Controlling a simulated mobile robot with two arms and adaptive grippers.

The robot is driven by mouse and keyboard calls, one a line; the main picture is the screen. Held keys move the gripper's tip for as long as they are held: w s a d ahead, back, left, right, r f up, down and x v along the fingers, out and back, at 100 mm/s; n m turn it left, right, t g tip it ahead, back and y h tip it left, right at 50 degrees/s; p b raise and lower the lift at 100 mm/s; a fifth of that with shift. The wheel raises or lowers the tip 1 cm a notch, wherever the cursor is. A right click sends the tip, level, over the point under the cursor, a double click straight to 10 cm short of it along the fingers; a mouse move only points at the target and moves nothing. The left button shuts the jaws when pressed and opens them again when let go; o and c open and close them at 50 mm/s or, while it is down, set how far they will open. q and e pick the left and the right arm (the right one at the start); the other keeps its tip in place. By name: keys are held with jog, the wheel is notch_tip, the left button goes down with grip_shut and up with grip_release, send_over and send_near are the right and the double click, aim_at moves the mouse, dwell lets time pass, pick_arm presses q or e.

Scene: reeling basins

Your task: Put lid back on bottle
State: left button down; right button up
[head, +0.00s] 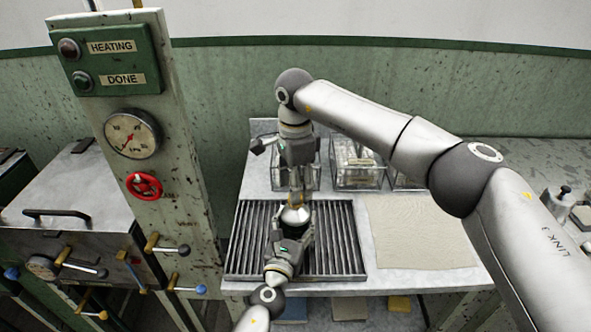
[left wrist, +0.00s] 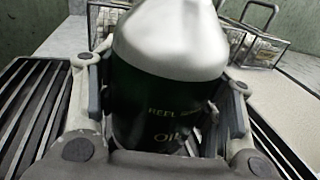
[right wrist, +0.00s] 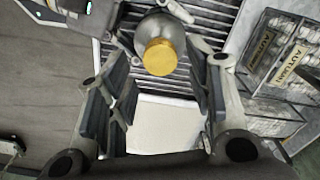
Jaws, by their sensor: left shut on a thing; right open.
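The bottle (left wrist: 150,95) is dark green with a silver shoulder and lettering ending in "OIL". My left gripper (head: 291,232) is shut on its body, one finger on each side, above the slatted rack. In the head view the bottle's silver shoulder (head: 295,216) shows between the two grippers. The gold lid (right wrist: 159,57) sits at the top of the bottle's neck in the right wrist view; whether it is fully seated I cannot tell. My right gripper (right wrist: 158,45) is open around the lid's area, with gaps on both sides. The lid is mostly hidden in the head view.
The slatted rack (head: 343,240) lies under the bottle. A pale cloth mat (head: 420,230) lies to its right. Wire baskets (head: 358,165) with labelled contents stand behind. A post with a gauge (head: 132,133) and red valve stands left. My right arm spans above the table.

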jog(key=shift+f, duration=1.35)
jog(key=shift+c, duration=0.4)
grip_shut()
jog(key=m, duration=0.4)
jog(key=shift+m, duration=0.3)
jog(key=m, duration=1.3)
jog(key=shift+m, duration=0.3)
jog(key=shift+o, duration=0.9)
grip_release()
